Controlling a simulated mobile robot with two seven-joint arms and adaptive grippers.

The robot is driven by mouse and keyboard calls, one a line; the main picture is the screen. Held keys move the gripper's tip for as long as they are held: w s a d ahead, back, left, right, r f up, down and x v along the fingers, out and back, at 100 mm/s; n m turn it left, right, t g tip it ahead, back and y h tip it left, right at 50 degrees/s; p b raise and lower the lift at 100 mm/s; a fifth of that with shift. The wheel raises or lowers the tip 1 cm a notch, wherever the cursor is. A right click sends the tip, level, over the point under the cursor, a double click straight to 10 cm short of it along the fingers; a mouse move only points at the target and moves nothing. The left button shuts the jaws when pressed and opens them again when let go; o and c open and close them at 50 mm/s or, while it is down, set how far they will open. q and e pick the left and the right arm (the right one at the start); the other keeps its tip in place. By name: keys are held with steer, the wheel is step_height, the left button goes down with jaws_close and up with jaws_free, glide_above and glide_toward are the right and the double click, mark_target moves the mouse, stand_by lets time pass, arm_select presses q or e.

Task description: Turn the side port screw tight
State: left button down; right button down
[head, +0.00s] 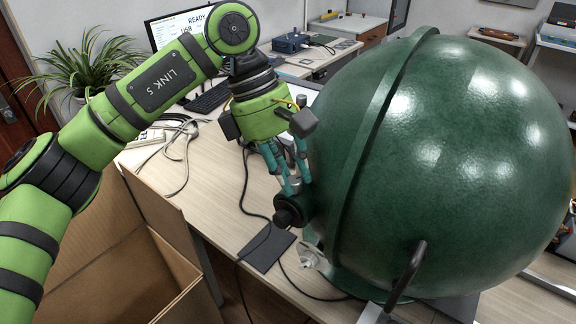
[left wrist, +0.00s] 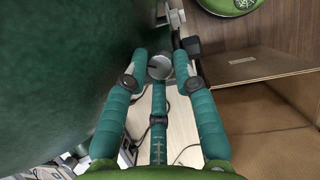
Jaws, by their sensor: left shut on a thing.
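The large green integrating sphere (head: 450,150) fills the right of the head view. A dark side port (head: 290,212) sticks out from its left side. My left gripper (head: 292,186) comes down from above at this port, its teal fingers close together around the small grey side port screw (head: 295,183). In the left wrist view the screw shows as a round grey head (left wrist: 160,67) with a dark slot line, between the fingertips of my left gripper (left wrist: 160,60). The fingers are shut on it. Fingers partly hide the screw in the head view. My right gripper is not in view.
An open cardboard box (head: 140,262) stands at the lower left. Black cables (head: 246,190) run across the wooden desk (head: 215,160) beside the sphere. A dark flat pad (head: 270,248) lies below the port. A plant (head: 75,75) and a monitor (head: 185,27) are behind my arm.

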arm_select(q)
steer(key=m, duration=0.1)
steer(key=m+g+p, duration=0.1)
steer(key=m, duration=0.1)
steer(key=shift+d+r+y, duration=0.15)
steer(key=shift+d+y, duration=0.05)
steer(key=shift+y, duration=0.2)
steer(key=shift+m+g+y+p, duration=0.3)
steer(key=shift+m, duration=0.8)
steer(key=c, duration=1.1)
jaws_free()
steer(key=shift+o, duration=0.2)
steer(key=shift+s, duration=0.15)
steer(key=v, duration=1.2)
steer(key=shift+d, duration=0.1)
